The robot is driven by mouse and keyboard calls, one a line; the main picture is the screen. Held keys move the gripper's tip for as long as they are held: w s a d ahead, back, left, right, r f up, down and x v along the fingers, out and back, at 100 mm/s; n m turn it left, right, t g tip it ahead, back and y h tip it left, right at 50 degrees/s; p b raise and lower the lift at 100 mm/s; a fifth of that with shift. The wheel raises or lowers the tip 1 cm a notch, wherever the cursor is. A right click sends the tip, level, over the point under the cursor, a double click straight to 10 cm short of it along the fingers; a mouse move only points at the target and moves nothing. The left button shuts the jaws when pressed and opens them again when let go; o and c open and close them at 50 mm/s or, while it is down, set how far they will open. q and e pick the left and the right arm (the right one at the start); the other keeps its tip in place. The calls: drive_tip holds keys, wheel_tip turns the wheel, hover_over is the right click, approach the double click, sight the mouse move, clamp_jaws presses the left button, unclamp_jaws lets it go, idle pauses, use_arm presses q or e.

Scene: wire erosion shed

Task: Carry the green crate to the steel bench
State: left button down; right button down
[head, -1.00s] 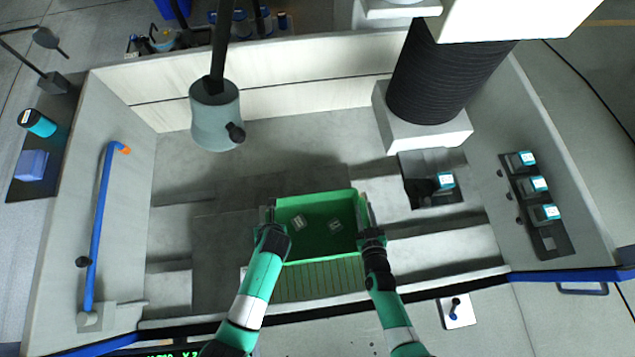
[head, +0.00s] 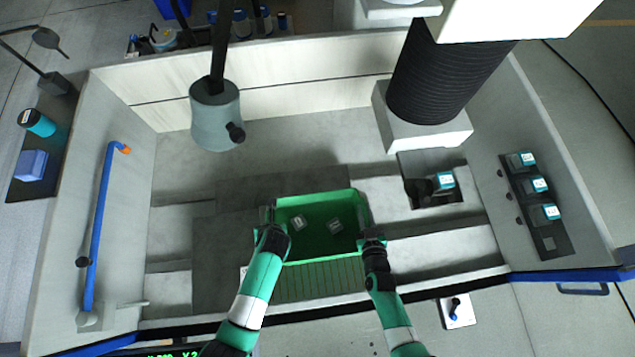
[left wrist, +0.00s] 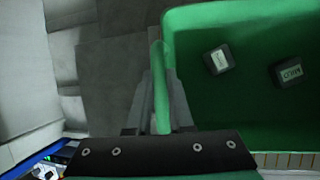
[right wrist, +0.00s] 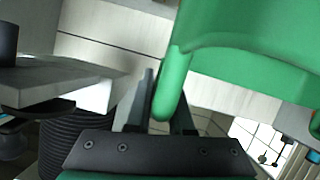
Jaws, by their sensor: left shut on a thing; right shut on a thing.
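The green crate (head: 310,205) is in the middle of the head view, inside the walled machine tank, with two small dark labelled blocks (head: 334,224) in it. My left gripper (head: 267,218) is shut on the crate's left side; the left wrist view shows its fingers around a green handle (left wrist: 160,88). My right gripper (head: 368,222) is shut on the crate's right side; the right wrist view shows its fingers around the other green handle (right wrist: 172,85). I cannot tell the steel bench for certain in any view.
Pale tank walls (head: 250,83) stand around the crate. A grey nozzle head (head: 214,115) hangs at the back left and a black bellows column (head: 440,85) at the back right. A blue pipe (head: 103,230) runs along the left wall. A blue-edged rim (head: 570,275) crosses the front.

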idle(0.6)
